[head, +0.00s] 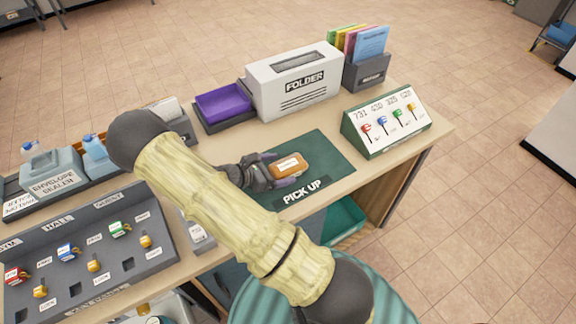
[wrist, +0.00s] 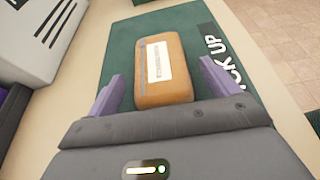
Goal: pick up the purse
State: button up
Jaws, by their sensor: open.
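The purse is a small orange-brown block-like pouch (head: 289,165) with a white label, lying on the dark green pick-up mat (head: 325,160) on the desk. In the wrist view the purse (wrist: 163,70) lies just ahead of my gripper, its near end between the two purple fingers. My gripper (head: 279,170) is open. Its fingers (wrist: 162,88) stand on either side of the purse with a gap at each side. The purse's underside is hidden.
A white folder machine (head: 295,85) and a purple stack in a tray (head: 222,103) stand behind the mat. A key display (head: 387,122) stands to the right. A grey key panel (head: 85,255) is at left. The desk's right edge is close to the mat.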

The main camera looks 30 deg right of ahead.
aim_at(284, 167)
jog(key=shift+x, duration=1.1)
jog(key=c, duration=1.1)
jog(key=shift+s+r, duration=0.1)
notch_tip(284, 167, up, 10)
jog(key=shift+f+b, duration=0.1)
jog(key=shift+b, duration=0.25)
